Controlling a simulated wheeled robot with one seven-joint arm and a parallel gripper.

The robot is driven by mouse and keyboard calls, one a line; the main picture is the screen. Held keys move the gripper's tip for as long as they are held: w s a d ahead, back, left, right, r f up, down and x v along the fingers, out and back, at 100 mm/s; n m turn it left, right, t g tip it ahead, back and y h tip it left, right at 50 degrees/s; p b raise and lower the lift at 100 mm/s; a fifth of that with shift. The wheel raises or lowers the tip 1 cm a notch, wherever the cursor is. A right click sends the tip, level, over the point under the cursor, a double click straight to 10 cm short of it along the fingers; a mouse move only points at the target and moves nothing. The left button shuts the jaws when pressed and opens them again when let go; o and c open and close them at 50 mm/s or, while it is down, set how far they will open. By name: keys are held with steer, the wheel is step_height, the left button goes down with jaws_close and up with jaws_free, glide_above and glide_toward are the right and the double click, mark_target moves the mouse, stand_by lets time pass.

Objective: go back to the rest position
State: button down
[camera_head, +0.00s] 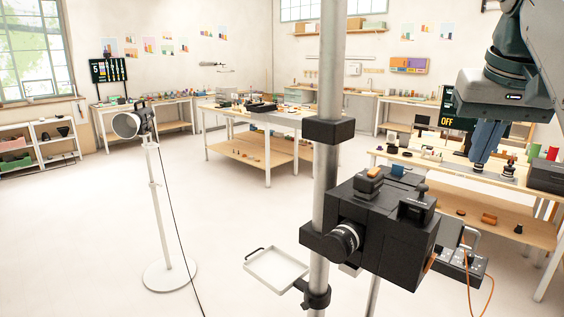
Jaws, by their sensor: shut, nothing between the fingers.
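My gripper (487,160) hangs at the upper right, below my grey arm. It points down, its blue-grey fingers shut with nothing seen between them. It appears in front of a workbench (460,180) with small items on it. It is to the right of a black camera-like box (385,235) on a pole and looks clear of it.
A grey pole (329,80) rises in the near middle, with a small white tray (275,271) low on it. A lamp on a stand (165,210) is at left, trailing a black cable. A table (262,115) stands behind. The floor at left is mostly clear.

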steer(key=s+a+f+n, duration=0.1)
steer(key=a+f, duration=0.3)
steer(key=f, duration=0.7)
steer(key=s+a+f+n, duration=0.1)
steer(key=s+a+f, duration=0.3)
steer(key=f, duration=0.8)
steer(key=s+a+f+n+y, duration=0.1)
steer(key=s+a+f, duration=0.2)
steer(key=f, duration=0.8)
steer(key=a, duration=0.2)
steer(key=shift+s+a+f+g, duration=0.15)
steer(key=shift+a+f+g, duration=0.2)
steer(key=shift+f+g, duration=0.05)
steer(key=shift+d, duration=0.1)
